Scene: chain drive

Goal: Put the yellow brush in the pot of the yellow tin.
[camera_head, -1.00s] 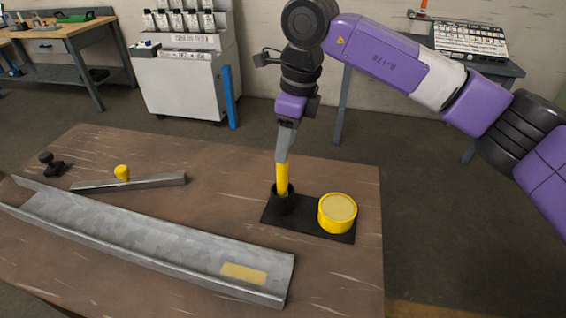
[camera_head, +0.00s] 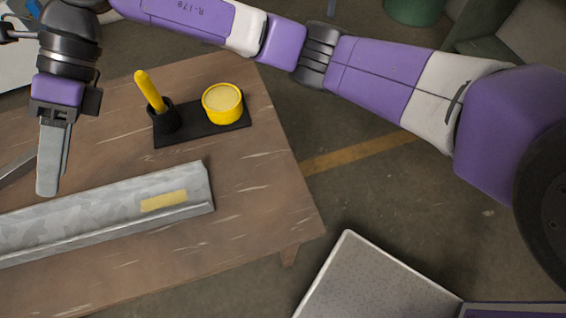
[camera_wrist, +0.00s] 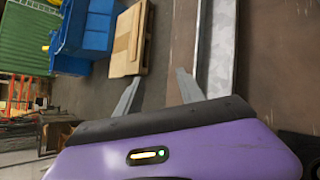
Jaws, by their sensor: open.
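The yellow brush (camera_head: 149,90) stands in the black pot (camera_head: 164,118), its handle sticking up and leaning to the left in the head view. The round yellow tin (camera_head: 222,102) is beside the pot, both on a black base plate (camera_head: 203,133) on the table. My gripper (camera_head: 48,190) is at the left of the head view, clear of the brush and pot, over the table by the metal channel. In the wrist view my gripper (camera_wrist: 156,92) shows its two fingers apart with nothing between them.
A grey metal channel (camera_head: 95,216) with a pale yellow patch lies along the table's front (camera_head: 262,205). The table's right part is bare. In the wrist view, blue bins (camera_wrist: 88,32) and a cardboard stack (camera_wrist: 130,40) stand on the floor beyond.

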